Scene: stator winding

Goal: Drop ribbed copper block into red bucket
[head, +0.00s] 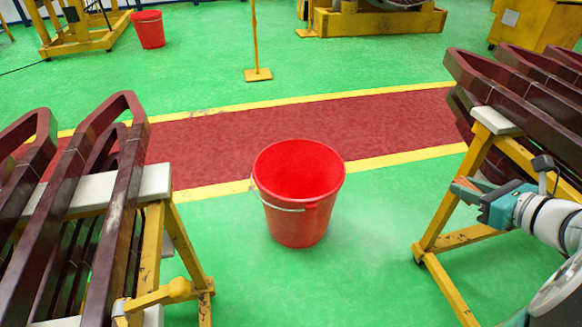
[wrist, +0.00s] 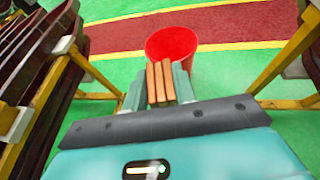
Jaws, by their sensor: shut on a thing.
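The ribbed copper block (wrist: 160,83) is between the fingers of my gripper (wrist: 158,88) in the wrist view, and the jaws are shut on it. In the head view my gripper (head: 468,190) is at the right, with the block's copper tip (head: 464,183) just showing at its end. The red bucket (head: 299,195) stands upright on the green floor in the middle of the head view, with its wire handle down. My gripper is to the right of the bucket and apart from it. In the wrist view the bucket (wrist: 172,45) shows beyond the block.
Dark coil frames on yellow stands flank the bucket, at left (head: 110,200) and right (head: 520,100). The right stand's yellow legs (head: 455,190) are close to my gripper. A second red bucket (head: 148,30) stands far back left. The floor around the near bucket is clear.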

